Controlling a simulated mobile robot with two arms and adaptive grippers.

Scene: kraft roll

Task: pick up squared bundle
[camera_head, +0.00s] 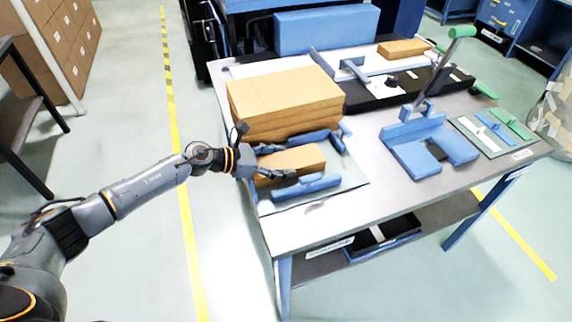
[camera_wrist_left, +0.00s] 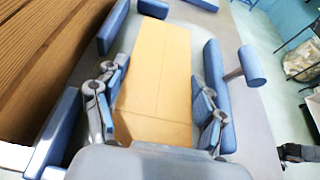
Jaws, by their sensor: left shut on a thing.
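The squared bundle is a flat stack of brown kraft sheets (camera_head: 296,159) lying between blue guides at the table's near left. It also shows in the left wrist view (camera_wrist_left: 157,80), running away from the gripper. My left gripper (camera_head: 270,172) reaches in from the left and is shut on the near end of the bundle. In the left wrist view a finger of the gripper (camera_wrist_left: 158,115) lies along each long side of it. The bundle sits low, level with the guides; I cannot tell whether its underside touches the surface.
A larger kraft stack (camera_head: 285,100) stands just behind the bundle. Blue guide blocks (camera_head: 306,187) flank the bundle closely. A blue fixture with a lever (camera_head: 430,145) stands to the right. The table (camera_head: 365,205) is bare at its front middle.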

